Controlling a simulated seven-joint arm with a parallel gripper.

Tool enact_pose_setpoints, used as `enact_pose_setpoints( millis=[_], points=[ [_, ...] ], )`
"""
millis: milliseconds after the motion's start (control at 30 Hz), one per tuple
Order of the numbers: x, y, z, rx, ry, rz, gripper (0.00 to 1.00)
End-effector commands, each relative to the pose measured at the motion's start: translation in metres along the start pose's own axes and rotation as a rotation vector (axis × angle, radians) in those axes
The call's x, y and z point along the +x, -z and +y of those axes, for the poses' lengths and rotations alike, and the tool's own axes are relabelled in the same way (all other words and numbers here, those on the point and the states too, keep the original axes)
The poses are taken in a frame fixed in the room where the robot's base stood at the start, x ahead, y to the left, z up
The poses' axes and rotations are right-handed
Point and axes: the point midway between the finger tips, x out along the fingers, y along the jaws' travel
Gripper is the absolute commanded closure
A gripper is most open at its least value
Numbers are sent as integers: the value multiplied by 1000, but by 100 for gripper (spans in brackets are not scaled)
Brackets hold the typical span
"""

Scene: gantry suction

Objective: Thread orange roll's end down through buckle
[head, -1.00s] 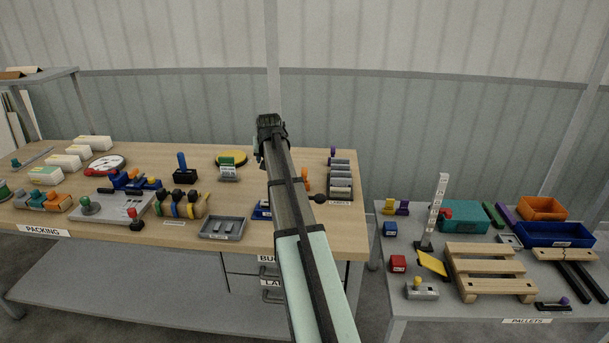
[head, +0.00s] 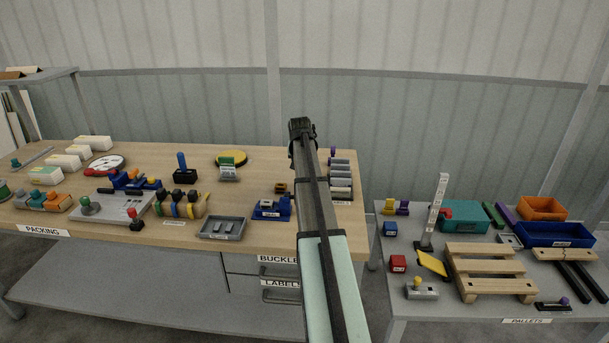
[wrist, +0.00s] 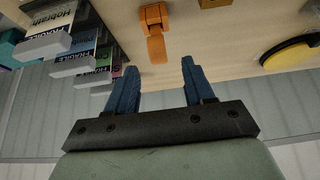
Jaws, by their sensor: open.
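The orange roll (wrist: 154,14) shows at the top middle of the wrist view, with its flat end (wrist: 157,50) hanging toward my gripper. My gripper (wrist: 158,66) is open, with its two blue fingers spread either side of that end in the picture and nothing held between them. In the head view, my gripper (head: 301,128) is high over the right part of the bench, and my arm hides the orange roll. A small yellow-brown piece (head: 281,188) stands by a blue holder (head: 272,208); I cannot tell whether it is the buckle.
Label rolls (wrist: 82,50) stand in a row at the left of the wrist view. A yellow disc (head: 231,158) lies at the back of the bench. A grey tray (head: 222,228) and a rack of tape rolls (head: 180,206) stand at the front. Bare wood shows between them.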

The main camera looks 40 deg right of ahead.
Motion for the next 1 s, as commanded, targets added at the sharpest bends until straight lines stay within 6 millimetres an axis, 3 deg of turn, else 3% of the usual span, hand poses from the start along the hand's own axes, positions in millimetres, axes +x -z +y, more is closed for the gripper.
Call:
enact_pose_setpoints(
  millis=[267, 633, 900, 1000],
  points=[
    [11, 1, 0, 0, 0, 1, 47],
    [54, 3, 2, 0, 0, 0, 47],
    [58, 2, 3, 0, 1, 1, 47],
    [57, 2, 3, 0, 1, 1, 57]
  ],
)
